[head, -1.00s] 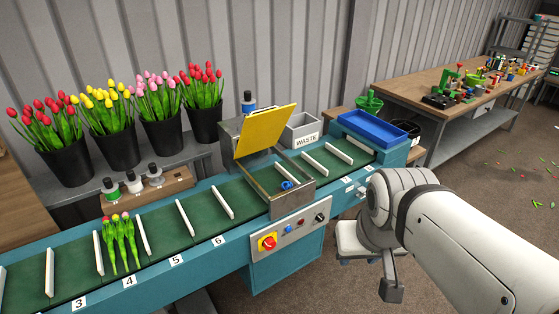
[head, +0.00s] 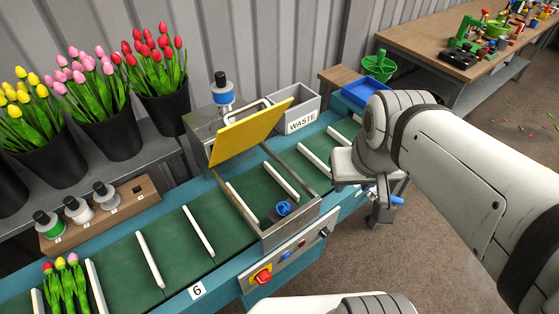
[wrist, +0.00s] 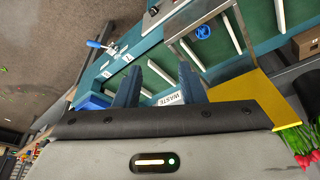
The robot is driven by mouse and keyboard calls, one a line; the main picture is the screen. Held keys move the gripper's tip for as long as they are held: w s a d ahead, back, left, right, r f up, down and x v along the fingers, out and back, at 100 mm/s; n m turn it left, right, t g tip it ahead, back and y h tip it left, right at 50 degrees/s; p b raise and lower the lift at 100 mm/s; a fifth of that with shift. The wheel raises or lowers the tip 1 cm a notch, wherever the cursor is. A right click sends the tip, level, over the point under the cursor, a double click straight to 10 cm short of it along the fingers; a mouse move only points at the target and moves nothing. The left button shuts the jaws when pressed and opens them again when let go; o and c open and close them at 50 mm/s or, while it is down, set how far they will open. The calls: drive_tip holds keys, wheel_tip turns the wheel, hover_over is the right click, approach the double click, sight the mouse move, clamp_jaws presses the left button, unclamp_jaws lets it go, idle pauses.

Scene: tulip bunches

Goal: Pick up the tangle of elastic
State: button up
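The tangle of elastic (head: 283,208) is a small blue loop on the green conveyor belt, inside the metal frame under the raised yellow cover. It also shows in the wrist view (wrist: 203,32), above and right of the fingers. My gripper (wrist: 160,78) has its two dark fingers apart with nothing between them. In the head view my gripper (head: 383,212) hangs by the conveyor's near side, right of the tangle and apart from it.
The yellow cover (head: 250,132) stands tilted open behind the tangle. White dividers (head: 281,181) cross the belt on both sides. A grey waste bin (head: 292,107) and a blue tray (head: 362,92) stand behind. A blue-handled lever (wrist: 95,44) sticks out from the conveyor side.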

drive_tip(key=shift+s, duration=0.15)
drive_tip(key=shift+o, duration=1.4)
drive_tip(key=shift+w+a+f, duration=0.2)
drive_tip(key=shift+w, duration=0.05)
drive_tip(key=shift+o, duration=1.3)
drive_tip(key=w+a+f+n+g+b, duration=0.1)
drive_tip(key=w+a+f+n+b, duration=0.2)
drive_tip(key=w+f, duration=0.3)
drive_tip(key=shift+w+a+f+g+b, duration=0.3)
drive_tip(key=shift+w+a+f+b, duration=0.1)
drive_tip(key=shift+a+f+b, duration=0.2)
drive_tip(key=n+g+b, duration=0.2)
drive_tip(key=n+b, duration=0.1)
hover_over(283, 206)
wheel_tip(283, 206, down, 10)
drive_tip(key=shift+f, duration=4.45)
